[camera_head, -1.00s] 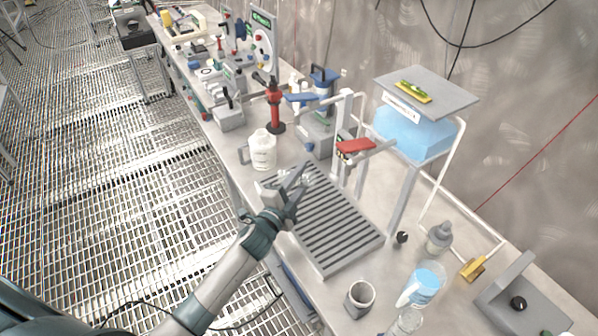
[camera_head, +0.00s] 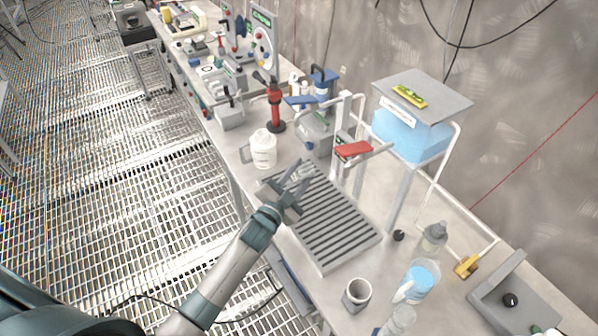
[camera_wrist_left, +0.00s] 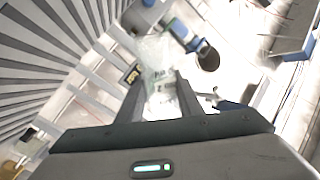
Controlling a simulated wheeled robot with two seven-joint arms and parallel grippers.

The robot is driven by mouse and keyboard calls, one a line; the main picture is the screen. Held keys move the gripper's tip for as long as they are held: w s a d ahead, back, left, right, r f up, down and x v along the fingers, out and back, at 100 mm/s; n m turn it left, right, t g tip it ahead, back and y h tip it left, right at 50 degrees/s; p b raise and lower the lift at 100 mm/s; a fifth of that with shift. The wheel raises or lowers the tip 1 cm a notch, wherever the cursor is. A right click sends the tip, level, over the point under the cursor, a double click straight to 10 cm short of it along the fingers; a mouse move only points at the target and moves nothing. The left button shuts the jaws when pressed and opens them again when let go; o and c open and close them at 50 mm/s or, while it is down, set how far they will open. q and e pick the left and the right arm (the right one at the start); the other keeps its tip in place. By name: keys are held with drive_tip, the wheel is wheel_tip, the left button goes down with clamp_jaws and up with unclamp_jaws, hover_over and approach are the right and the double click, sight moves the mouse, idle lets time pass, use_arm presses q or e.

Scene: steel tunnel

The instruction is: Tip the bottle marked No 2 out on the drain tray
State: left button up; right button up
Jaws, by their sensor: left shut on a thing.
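My left gripper (camera_head: 298,188) is shut on a small clear bottle (camera_head: 301,173) above the far end of the drain tray. The bottle also shows in the left wrist view (camera_wrist_left: 160,80), between the two fingers, with a pale label whose marking looks like a 2 but is blurred. It looks tilted; its mouth is hard to make out. The drain tray (camera_head: 345,250) is a grey slatted frame on the bench, and its slats (camera_wrist_left: 40,60) fill the left of the wrist view. My right gripper is not in view.
A white jug (camera_head: 263,150) stands just beyond the tray, with a red-and-black stand (camera_head: 275,108) behind it. A rack with a red clamp (camera_head: 353,149) and a blue tank (camera_head: 408,135) stand right of the tray. A grey cup (camera_head: 356,295) and several bottles stand nearer.

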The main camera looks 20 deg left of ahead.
sight(302, 172)
use_arm(q)
drive_tip(key=shift+r+n, duration=0.3)
drive_tip(key=shift+n, duration=0.6)
drive_tip(key=shift+f, duration=0.1)
drive_tip(key=shift+d+n+p, duration=0.1)
drive_tip(key=shift+n+p, duration=0.2)
drive_tip(key=shift+d+n+p, duration=0.3)
drive_tip(key=shift+n+p, duration=0.1)
drive_tip(key=shift+n, duration=0.8)
drive_tip(key=n, duration=0.3)
drive_tip(key=shift+s+d+f, duration=0.1)
drive_tip(key=shift+d+f, duration=0.05)
drive_tip(key=shift+d, duration=0.2)
drive_tip(key=shift+r+p, duration=1.5)
drive_tip(key=shift+p, duration=0.15)
